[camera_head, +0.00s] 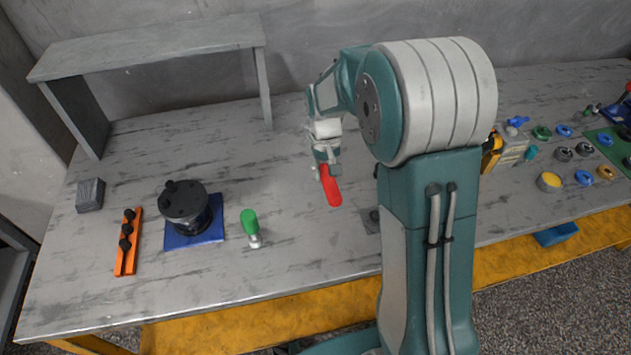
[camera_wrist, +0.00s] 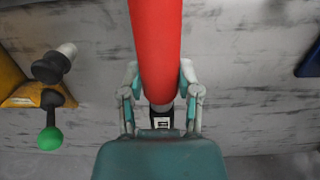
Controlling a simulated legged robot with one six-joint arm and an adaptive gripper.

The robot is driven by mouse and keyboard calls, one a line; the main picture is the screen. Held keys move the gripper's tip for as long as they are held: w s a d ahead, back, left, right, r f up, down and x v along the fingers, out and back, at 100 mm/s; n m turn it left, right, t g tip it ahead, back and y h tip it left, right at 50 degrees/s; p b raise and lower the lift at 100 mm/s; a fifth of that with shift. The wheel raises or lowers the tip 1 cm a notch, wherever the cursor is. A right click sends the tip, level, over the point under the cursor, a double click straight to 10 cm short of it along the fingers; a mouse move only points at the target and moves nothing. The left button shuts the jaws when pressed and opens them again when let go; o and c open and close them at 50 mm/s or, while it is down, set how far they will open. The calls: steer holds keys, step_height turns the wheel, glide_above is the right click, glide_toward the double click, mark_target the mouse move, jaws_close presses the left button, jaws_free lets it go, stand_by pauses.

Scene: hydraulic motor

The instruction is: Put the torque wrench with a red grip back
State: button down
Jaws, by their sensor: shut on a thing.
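The torque wrench with a red grip (camera_head: 331,186) is in my gripper (camera_head: 325,165), above the middle of the grey table in the head view. Its red grip points down and toward the front. In the wrist view the red grip (camera_wrist: 157,45) fills the top middle, and my gripper (camera_wrist: 160,92) is shut around it with a finger on each side. A dark end with a small light display shows below the fingers. The rest of the wrench is hidden by my gripper.
An orange rack (camera_head: 128,243) and a grey block (camera_head: 90,195) are at left. A raised shelf (camera_head: 150,48) stands behind. Small coloured parts lie at right.

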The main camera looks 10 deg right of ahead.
steer(key=w+f, duration=0.1)
steer(key=a+f, duration=0.1)
steer(key=w+f, duration=0.1)
steer(key=shift+w+a+f, duration=0.15)
steer(key=shift+w+f, duration=0.15)
steer(key=shift+f, duration=0.1)
steer(key=shift+w+d+f, duration=0.3)
steer(key=shift+d+f, duration=0.1)
steer(key=shift+d, duration=0.05)
steer(key=f, duration=0.3)
steer(key=shift+a, duration=0.3)
steer(key=shift+a+f, duration=0.1)
steer(key=shift+a, duration=0.3)
steer(key=c, duration=0.5)
jaws_free()
steer(key=shift+d, duration=0.2)
steer(key=shift+c, duration=0.2)
steer(key=shift+o, duration=1.2)
steer(key=shift+d, duration=0.3)
